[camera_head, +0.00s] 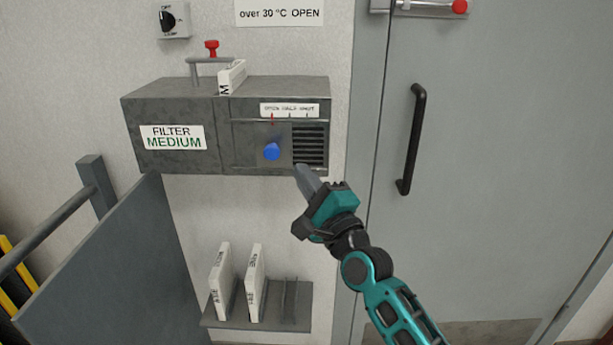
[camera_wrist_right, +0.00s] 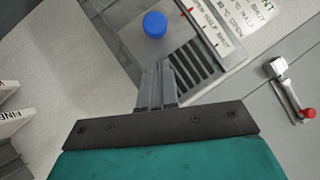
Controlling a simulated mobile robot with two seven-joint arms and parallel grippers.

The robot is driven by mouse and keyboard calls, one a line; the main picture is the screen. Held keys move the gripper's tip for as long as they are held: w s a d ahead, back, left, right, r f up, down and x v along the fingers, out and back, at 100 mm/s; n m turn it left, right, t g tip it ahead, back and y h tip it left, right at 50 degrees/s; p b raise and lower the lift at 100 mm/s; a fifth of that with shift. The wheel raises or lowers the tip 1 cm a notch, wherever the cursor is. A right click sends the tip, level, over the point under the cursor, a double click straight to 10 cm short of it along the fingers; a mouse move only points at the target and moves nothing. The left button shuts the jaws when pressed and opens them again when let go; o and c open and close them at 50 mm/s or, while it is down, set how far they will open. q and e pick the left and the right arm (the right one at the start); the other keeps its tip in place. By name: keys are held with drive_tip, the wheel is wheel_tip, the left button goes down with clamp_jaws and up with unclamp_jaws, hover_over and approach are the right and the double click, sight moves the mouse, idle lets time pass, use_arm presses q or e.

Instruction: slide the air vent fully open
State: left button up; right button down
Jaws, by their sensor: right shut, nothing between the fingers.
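The air vent is on the front of a dark grey box (camera_head: 175,108). Its blue knob (camera_head: 272,151) sits left of the dark slotted grille (camera_head: 309,155), whose slots show uncovered. A label (camera_head: 290,110) above reads OPEN, HALF, SHUT, and the knob is roughly below the OPEN end, under a red mark (camera_head: 272,119). My right gripper (camera_head: 300,170) is shut and empty, with its tips at the lower edge of the grille, right of and below the knob. In the wrist view the fingertips (camera_wrist_right: 157,65) are close below the blue knob (camera_wrist_right: 155,24), apart from it. My left gripper is out of view.
A grey door with a black handle (camera_head: 412,140) stands to the right. Below the box, a rack (camera_head: 260,318) holds white filter plates (camera_head: 220,280). A grey panel (camera_head: 120,265) is at lower left. Another plate (camera_head: 232,76) sticks up from the box top.

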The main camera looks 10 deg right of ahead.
drive_tip(key=v, duration=1)
drive_tip(key=shift+d+b, duration=0.25)
drive_tip(key=shift+b, duration=0.1)
drive_tip(key=shift+s+f, duration=0.1)
drive_tip(key=shift+s, duration=0.05)
drive_tip(key=s+d+f+n+g+h, duration=0.2)
drive_tip(key=s+f+n, duration=0.4)
drive_tip(key=f, duration=0.3)
drive_tip(key=s+d+f+n+g+h, duration=0.2)
drive_tip(key=s+f+n, duration=0.4)
drive_tip(key=f, duration=0.4)
drive_tip(key=s+d+f+n+g+h, duration=0.2)
drive_tip(key=s+d+f+n+g, duration=0.2)
drive_tip(key=f, duration=0.5)
drive_tip(key=s+n+g, duration=0.1)
drive_tip(key=s+n, duration=0.1)
drive_tip(key=n, duration=0.1)
drive_tip(key=shift+s+f+n+h, duration=0.3)
drive_tip(key=shift+s+f+h, duration=0.1)
